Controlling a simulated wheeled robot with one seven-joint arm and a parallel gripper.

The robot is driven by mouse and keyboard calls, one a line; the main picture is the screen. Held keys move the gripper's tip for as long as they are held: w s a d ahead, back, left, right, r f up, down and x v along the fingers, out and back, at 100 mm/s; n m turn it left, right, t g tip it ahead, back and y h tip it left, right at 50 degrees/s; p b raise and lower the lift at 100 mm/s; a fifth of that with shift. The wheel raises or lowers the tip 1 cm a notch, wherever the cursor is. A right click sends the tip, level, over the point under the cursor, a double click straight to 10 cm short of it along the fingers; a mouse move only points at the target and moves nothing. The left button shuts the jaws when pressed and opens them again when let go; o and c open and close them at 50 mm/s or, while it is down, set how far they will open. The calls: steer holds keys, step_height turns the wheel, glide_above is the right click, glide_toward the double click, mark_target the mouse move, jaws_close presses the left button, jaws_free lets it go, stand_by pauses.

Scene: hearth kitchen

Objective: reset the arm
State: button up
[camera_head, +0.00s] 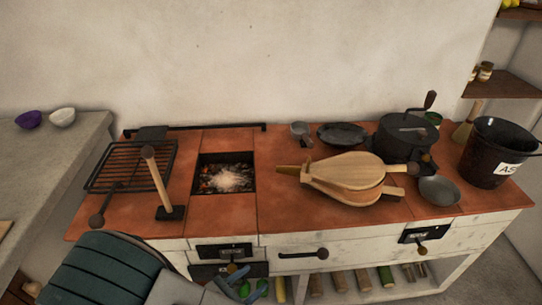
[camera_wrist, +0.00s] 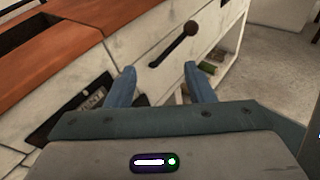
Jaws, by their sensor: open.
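My gripper (camera_wrist: 158,82) shows in the wrist view with its two blue fingers apart and nothing between them. Past the fingers is the white front of the stove, with a dark drawer handle (camera_wrist: 172,44) beyond the gap. In the head view my arm's teal links fill the bottom left. My gripper (camera_head: 250,291) is low in front of the stove, below the counter edge, and partly hidden by my arm. No held object shows.
The tiled stove top (camera_head: 285,215) carries a grill rack (camera_head: 130,166), an ember pit (camera_head: 225,178), bellows (camera_head: 345,175), a black pot (camera_head: 404,138) and a small pan (camera_head: 439,190). An ash bucket (camera_head: 492,155) stands right. Bowls (camera_head: 62,117) sit on the left counter.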

steer(key=d+r+m+g+y+p, duration=0.2)
steer(key=d+r+m, duration=0.4)
steer(key=r+m, duration=0.3)
steer(key=d+r+m+g+y+p, duration=0.3)
steer(key=d+r+m, duration=0.4)
steer(key=r, duration=0.5)
steer(key=d+r+m+g+y+p, duration=0.3)
steer(key=d+r+m, duration=0.4)
steer(key=r+m, duration=0.3)
steer(key=shift+s+d+r+m+y+p, duration=0.25)
steer(key=shift+r+y+p, duration=0.2)
steer(key=shift+y, duration=0.65)
steer(key=shift+a, duration=0.1)
